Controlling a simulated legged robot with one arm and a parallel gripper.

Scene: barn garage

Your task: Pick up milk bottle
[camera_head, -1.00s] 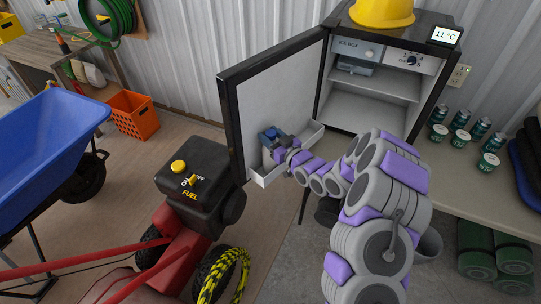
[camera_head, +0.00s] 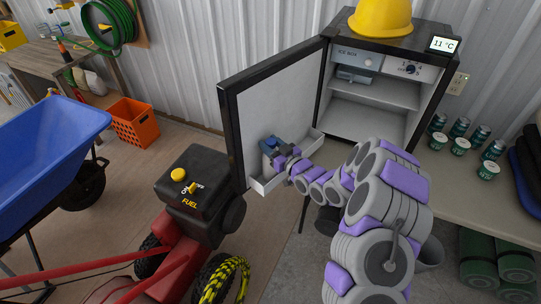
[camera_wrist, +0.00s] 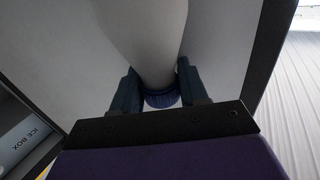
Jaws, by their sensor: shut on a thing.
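The milk bottle (camera_wrist: 150,40) is white with a ribbed blue cap (camera_wrist: 162,99). In the wrist view it sits between the two dark fingers of my gripper (camera_wrist: 157,80), which is shut on it near the cap. In the head view my gripper (camera_head: 276,147) is at the inner side of the open fridge door (camera_head: 275,95), just above the white door shelf (camera_head: 262,186). The bottle is mostly hidden there by my gripper and arm. I cannot tell whether its base touches the shelf.
The open fridge (camera_head: 372,105) stands behind, with empty shelves and a yellow hard hat (camera_head: 382,17) on top. Several cans (camera_head: 461,128) stand on the table at right. A red machine with a black fuel tank (camera_head: 200,195) is close in front of the door.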

